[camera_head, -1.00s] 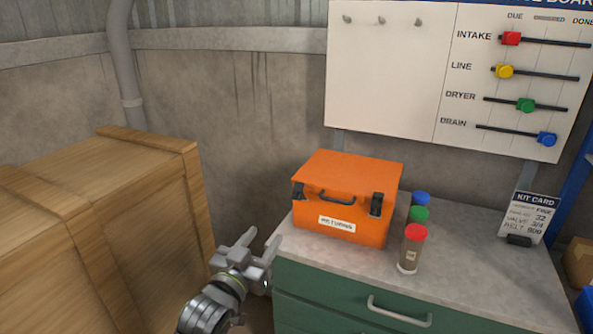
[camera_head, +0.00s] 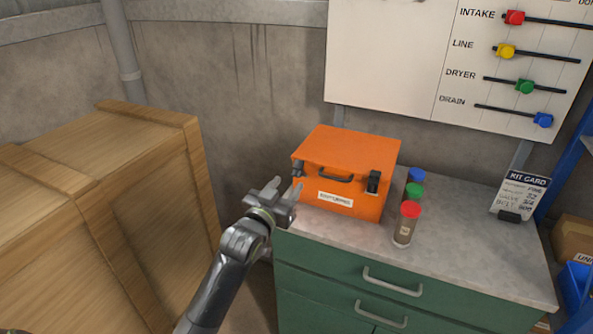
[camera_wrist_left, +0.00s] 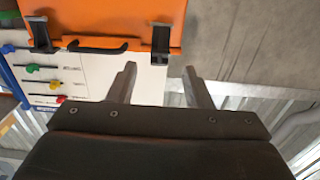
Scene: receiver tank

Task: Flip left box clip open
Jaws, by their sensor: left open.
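The orange box (camera_head: 345,160) stands shut on the green cabinet, with a black handle and a white label on its front. Its left clip (camera_head: 298,168) is a dark latch at the front's left edge, its lower part hidden by a finger. My left gripper (camera_head: 287,189) is open just in front of and below that clip. In the left wrist view, which is upside down, the gripper (camera_wrist_left: 160,72) is open and empty, with the left clip (camera_wrist_left: 160,40) lined up between its fingers, seemingly apart from them. The right clip (camera_head: 374,182) lies flat against the front.
Several capped jars, one with a red cap (camera_head: 407,224), stand right of the box on the grey cabinet top (camera_head: 470,240). A large wooden crate (camera_head: 110,215) stands at the left. A kit card (camera_head: 520,194) stands at the right, below the slider board (camera_head: 480,62).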

